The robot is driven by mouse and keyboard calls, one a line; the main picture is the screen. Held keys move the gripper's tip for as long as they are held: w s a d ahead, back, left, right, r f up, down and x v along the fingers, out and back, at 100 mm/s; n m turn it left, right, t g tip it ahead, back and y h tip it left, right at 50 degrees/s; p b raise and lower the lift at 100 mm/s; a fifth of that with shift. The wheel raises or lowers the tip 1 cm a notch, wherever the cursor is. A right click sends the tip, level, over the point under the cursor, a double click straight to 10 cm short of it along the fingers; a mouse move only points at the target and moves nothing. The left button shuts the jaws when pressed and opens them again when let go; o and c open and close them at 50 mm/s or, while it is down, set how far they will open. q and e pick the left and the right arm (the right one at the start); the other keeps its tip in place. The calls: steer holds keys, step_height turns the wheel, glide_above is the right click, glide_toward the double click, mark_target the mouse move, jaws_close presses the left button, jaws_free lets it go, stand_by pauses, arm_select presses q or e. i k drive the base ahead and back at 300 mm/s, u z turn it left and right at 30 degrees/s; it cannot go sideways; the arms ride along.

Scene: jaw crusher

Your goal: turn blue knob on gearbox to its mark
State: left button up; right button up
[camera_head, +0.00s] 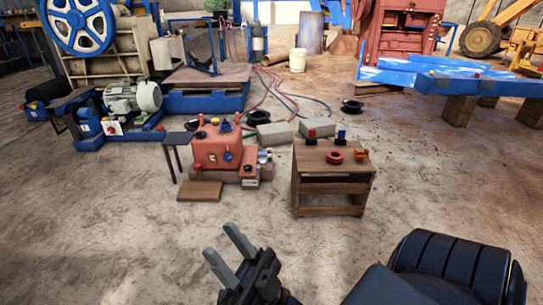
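The gearbox (205,150) is a red-orange box standing on the floor left of the picture's middle. A small dark blue knob-like part (225,127) sits on its top, and a smaller blue part (228,157) shows on its front. I cannot tell which of these is the task's knob, and no mark can be made out at this size. My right gripper (221,239) is in the lower middle, nearer to me than the gearbox and well apart from it. Its two grey fingers are spread, with nothing between them. My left gripper is not in view.
A wooden stand (331,180) with small red, blue and orange parts stands right of the gearbox. A small dark table (176,140) and a low wooden board (200,191) are close to the gearbox's left and front. The floor before them is clear.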

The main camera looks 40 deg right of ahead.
mark_target(227, 157)
steer(key=z, duration=1.55)
steer(key=k, duration=0.65)
steer(key=u, duration=0.05)
steer(key=i, duration=1)
steer(key=u, duration=0.6)
steer(key=i, duration=1.1)
steer(key=z, duration=0.7)
steer(key=i, duration=0.75)
steer(key=z, duration=0.5)
